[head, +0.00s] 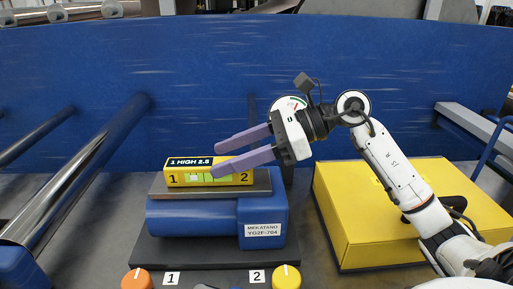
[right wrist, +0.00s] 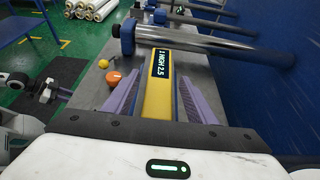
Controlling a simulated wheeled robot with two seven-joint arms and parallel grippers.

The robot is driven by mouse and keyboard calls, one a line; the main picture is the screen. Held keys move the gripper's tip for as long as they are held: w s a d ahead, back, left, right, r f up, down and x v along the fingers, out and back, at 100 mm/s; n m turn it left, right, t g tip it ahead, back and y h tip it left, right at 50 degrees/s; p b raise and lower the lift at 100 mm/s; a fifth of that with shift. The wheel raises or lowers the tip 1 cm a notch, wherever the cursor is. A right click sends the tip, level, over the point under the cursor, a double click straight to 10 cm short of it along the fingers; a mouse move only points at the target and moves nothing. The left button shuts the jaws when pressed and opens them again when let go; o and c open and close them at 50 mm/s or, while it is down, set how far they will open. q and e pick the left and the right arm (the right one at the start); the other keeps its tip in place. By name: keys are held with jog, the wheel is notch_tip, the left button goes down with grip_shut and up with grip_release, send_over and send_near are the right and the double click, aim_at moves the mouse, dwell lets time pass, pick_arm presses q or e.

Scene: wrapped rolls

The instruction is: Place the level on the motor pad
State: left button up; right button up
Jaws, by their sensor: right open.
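The level (head: 208,172) is a yellow block with a dark display reading "1 HIGH 2.5", a green vial and the marks 1 and 2. It lies flat on the grey motor pad (head: 262,184), on top of the blue motor (head: 190,218). In the right wrist view the level (right wrist: 160,92) lies between the two spread fingers (right wrist: 162,95), with gaps on both sides.
A yellow box (head: 345,220) stands right of the motor, under my right arm. An orange knob (head: 137,279) and a yellow knob (head: 286,277) sit in front, by labels 1 and 2. A metal roller (head: 75,190) is at left; a blue panel (head: 200,80) stands behind.

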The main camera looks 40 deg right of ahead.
jog(key=b+v, duration=0.1)
jog(key=v, duration=0.5)
jog(key=shift+s+d+b, duration=0.15)
jog(key=shift+d+b, duration=0.05)
jog(key=shift+b, duration=0.1)
jog(key=shift+s+d+r, duration=0.3)
jog(key=shift+s+d, duration=0.05)
jog(key=shift+d, duration=0.05)
